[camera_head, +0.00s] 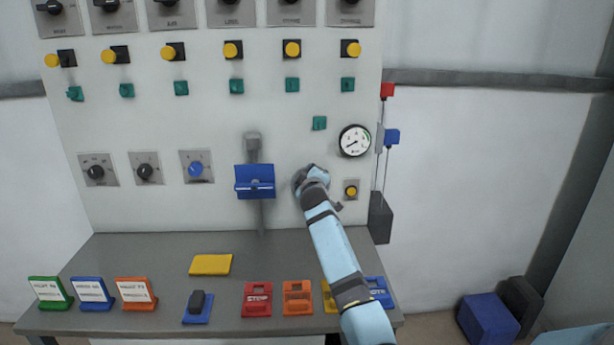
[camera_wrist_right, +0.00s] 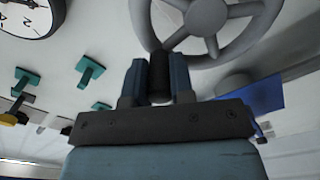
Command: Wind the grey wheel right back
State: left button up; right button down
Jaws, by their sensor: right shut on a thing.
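The grey wheel (camera_wrist_right: 207,18) is a spoked handwheel on the pale panel, with a dark handle (camera_wrist_right: 159,85) on its rim. In the right wrist view my right gripper (camera_wrist_right: 160,72) is shut on that handle, one finger on each side. In the head view my right arm reaches up to the panel, and the gripper (camera_head: 312,174) and arm hide most of the wheel (camera_head: 297,183). My left gripper is not in view.
A round gauge (camera_head: 355,140) is right of the wheel, and a blue hooked plate (camera_head: 255,182) is left of it. A yellow button (camera_head: 351,190) sits close by. Below, the grey table (camera_head: 150,255) holds several coloured signs and a yellow plate (camera_head: 210,265).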

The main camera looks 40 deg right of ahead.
jog(key=shift+s+d+m, duration=0.15)
jog(key=shift+m, duration=0.25)
jog(key=c, duration=1)
grip_release()
jog(key=shift+d, duration=0.1)
jog(key=shift+s, duration=0.1)
jog(key=v, duration=1.3)
jog(key=shift+s, duration=0.35)
